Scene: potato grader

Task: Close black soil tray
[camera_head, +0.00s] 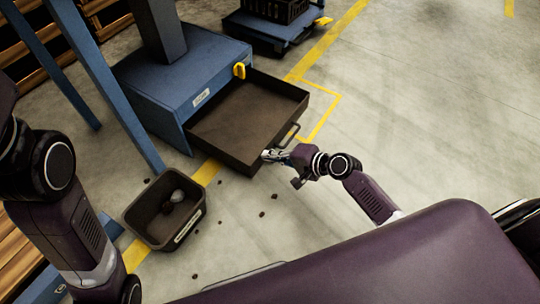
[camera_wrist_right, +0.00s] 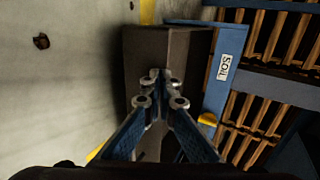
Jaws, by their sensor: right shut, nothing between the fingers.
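The black soil tray (camera_head: 245,112) is pulled well out of the blue housing (camera_head: 190,80), and its inside looks empty. Its handle (camera_head: 290,135) is on the outer wall at the right. My right gripper (camera_head: 272,155) is shut and empty, at the outer wall near the tray's lower corner, below the handle. I cannot tell whether it touches the wall. In the right wrist view the closed fingertips (camera_wrist_right: 162,78) are in front of the dark tray wall (camera_wrist_right: 165,48), beside the blue housing with its SOIL label (camera_wrist_right: 224,67). My left arm shows at the left, but its gripper is out of view.
A black bin (camera_head: 165,232) with a few lumps stands on the floor at lower left of the tray. Small dark clods (camera_head: 262,214) lie scattered nearby. A blue post (camera_head: 115,90) stands left of the housing. The floor at right is clear.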

